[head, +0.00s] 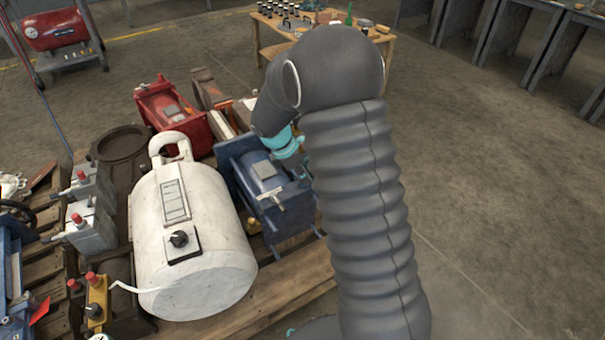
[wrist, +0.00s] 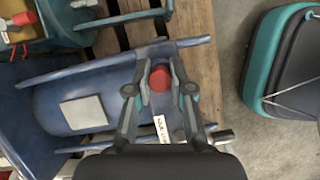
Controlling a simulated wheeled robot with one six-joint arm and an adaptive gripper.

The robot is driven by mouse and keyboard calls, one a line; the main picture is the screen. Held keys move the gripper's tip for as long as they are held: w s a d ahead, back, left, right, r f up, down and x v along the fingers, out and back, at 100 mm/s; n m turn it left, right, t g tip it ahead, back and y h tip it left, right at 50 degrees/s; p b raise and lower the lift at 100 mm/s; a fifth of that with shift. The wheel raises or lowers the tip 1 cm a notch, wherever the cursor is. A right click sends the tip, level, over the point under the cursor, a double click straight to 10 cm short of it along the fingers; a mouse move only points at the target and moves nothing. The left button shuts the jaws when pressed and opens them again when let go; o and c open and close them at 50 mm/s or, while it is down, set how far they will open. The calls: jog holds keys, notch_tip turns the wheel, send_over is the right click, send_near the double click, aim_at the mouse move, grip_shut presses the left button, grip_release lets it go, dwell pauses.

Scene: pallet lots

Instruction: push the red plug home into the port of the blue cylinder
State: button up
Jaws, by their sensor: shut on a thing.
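The blue cylinder (head: 262,172) lies in a blue frame on the pallet, right of the white tank in the head view. In the wrist view its blue body (wrist: 105,105) with a pale plate fills the left and middle. The red plug (wrist: 160,80) is between the fingers of my gripper (wrist: 159,72), which is shut on it. The plug appears over the right part of the cylinder. Its underside and the port are hidden, so I cannot tell whether it touches the port. In the head view my arm hides the plug and fingertips.
A white tank (head: 195,235) stands left of the cylinder, and a red machine (head: 172,112) is behind it. Grey boxes with red knobs (head: 90,225) are at the left. A wooden table (head: 330,50) with small items is at the back. Open floor (head: 480,190) lies right.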

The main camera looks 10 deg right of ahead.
jog(key=shift+s+f, duration=0.3)
jog(key=shift+f, duration=0.55)
jog(key=shift+c, duration=0.3)
jog(key=o, duration=0.6)
jog(key=shift+o, duration=1.4)
jog(key=shift+w+f, duration=0.2)
jog(key=shift+f, duration=0.15)
jog(key=shift+a+r, duration=0.15)
jog(key=shift+r, duration=0.2)
jog(key=shift+w+r, duration=0.1)
jog(key=shift+r, duration=0.05)
jog(key=shift+r, duration=0.25)
jog(key=v, duration=1.1)
jog(key=shift+a, duration=0.15)
jog(key=shift+r, duration=0.1)
